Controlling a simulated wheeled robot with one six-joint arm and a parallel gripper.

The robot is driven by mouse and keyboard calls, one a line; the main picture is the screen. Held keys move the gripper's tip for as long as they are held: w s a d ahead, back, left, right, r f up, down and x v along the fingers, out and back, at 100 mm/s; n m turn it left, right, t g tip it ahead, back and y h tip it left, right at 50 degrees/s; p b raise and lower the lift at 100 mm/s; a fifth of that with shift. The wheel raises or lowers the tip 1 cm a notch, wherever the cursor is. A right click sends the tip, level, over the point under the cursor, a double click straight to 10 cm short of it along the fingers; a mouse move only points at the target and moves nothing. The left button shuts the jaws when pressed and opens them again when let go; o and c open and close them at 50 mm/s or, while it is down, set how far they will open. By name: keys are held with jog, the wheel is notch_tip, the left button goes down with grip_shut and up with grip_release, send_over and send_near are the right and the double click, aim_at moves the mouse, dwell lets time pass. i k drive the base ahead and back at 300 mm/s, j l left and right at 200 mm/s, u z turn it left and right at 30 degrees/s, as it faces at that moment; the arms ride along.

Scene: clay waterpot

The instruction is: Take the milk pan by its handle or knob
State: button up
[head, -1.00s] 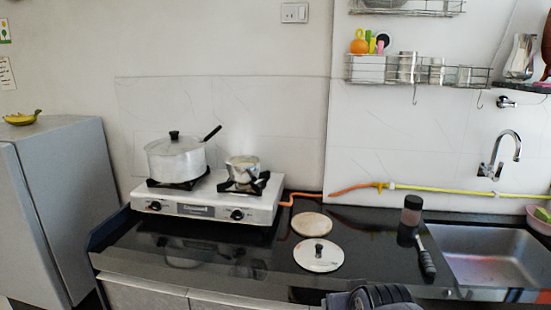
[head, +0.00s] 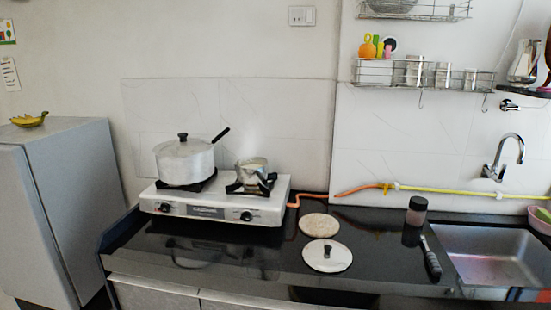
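A large silvery lidded pan (head: 185,165) stands upright on the left burner of the stove. Its lid has a black knob (head: 183,136), and a long black handle (head: 220,135) points up to the right. A smaller metal pot (head: 251,171) sits on the right burner, with faint steam above it. I cannot tell for certain which of the two is the milk pan. A dark piece at the small pot's lower right may be its handle or part of the burner. My gripper is not in view, and nothing visible touches either pot.
The white two-burner stove (head: 215,205) stands on the black counter (head: 225,262). A loose lid with a knob (head: 327,258) and a round board (head: 320,225) lie right of it. A jar (head: 416,212), a dark-handled tool (head: 430,258) and the sink (head: 490,262) are farther right.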

aim_at(257, 173)
jog(key=i+j, duration=0.3)
jog(key=i, duration=0.15)
jog(key=i+j, duration=0.3)
jog(key=i, duration=0.2)
jog(key=i+j, duration=0.3)
jog(key=i, duration=0.15)
jog(key=j+u, duration=0.05)
